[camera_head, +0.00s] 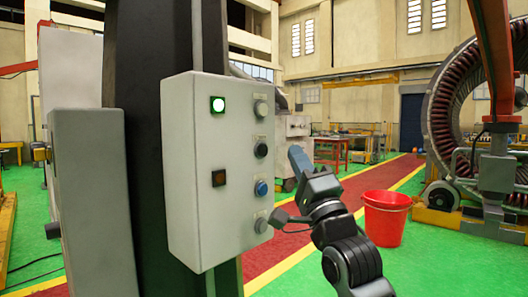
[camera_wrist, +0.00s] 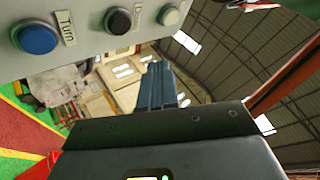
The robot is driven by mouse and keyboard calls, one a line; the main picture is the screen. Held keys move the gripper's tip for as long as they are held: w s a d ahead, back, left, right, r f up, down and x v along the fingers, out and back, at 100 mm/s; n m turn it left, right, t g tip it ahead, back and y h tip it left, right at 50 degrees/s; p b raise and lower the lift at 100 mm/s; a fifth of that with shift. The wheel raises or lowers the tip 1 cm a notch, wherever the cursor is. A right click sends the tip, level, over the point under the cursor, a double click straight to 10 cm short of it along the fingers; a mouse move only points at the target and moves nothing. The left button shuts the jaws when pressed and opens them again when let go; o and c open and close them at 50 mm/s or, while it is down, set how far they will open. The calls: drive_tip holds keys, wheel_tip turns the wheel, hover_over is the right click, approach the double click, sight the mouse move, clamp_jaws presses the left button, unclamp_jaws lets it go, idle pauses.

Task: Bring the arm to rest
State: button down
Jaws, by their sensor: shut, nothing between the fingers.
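My gripper (camera_head: 297,158) is in front of and to the right of the grey control box, apart from its face as far as I can tell. In the wrist view its blue-grey fingers (camera_wrist: 157,85) are together, with nothing between them. My dark arm reaches up from the lower right of the head view. The control box (camera_head: 200,170) carries a lit white-green lamp (camera_head: 218,104), a dark lamp (camera_head: 219,178) and a column of buttons. A blue button (camera_head: 261,188) sits in that column; it also shows in the wrist view (camera_wrist: 37,38).
The box hangs on a dark column (camera_head: 150,40). A red bucket (camera_head: 386,220) stands on the green floor at right, near a large stator ring (camera_head: 445,110). A red walkway with yellow edges runs behind my arm. A orange table (camera_head: 333,145) stands farther back.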

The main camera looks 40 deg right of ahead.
drive_tip(key=shift+f, duration=0.1)
idle(0.3)
drive_tip(key=s+a+f+n+g+y+p, duration=0.1)
drive_tip(key=s+a+f+n+g, duration=0.1)
drive_tip(key=s+a+f, duration=0.35)
drive_tip(key=s+a+f+n+g+y, duration=0.1)
drive_tip(key=s+a+f+n+y, duration=0.15)
drive_tip(key=a+f, duration=0.55)
drive_tip(key=s+a+f+n+g+p, duration=0.15)
drive_tip(key=s+a+f, duration=0.25)
drive_tip(key=f, duration=0.6)
drive_tip(key=s+a+f+n+g+y, duration=0.2)
drive_tip(key=s+n, duration=0.5)
drive_tip(key=s, duration=0.4)
drive_tip(key=s+a+f+n+g+y+p, duration=0.1)
drive_tip(key=s+a+f+n+g+y, duration=0.2)
drive_tip(key=s, duration=0.9)
drive_tip(key=f+n+y, duration=0.1)
drive_tip(key=n, duration=0.2)
drive_tip(key=shift+n, duration=0.4)
drive_tip(key=shift+s+a+f, duration=0.1)
drive_tip(key=shift+a, duration=0.05)
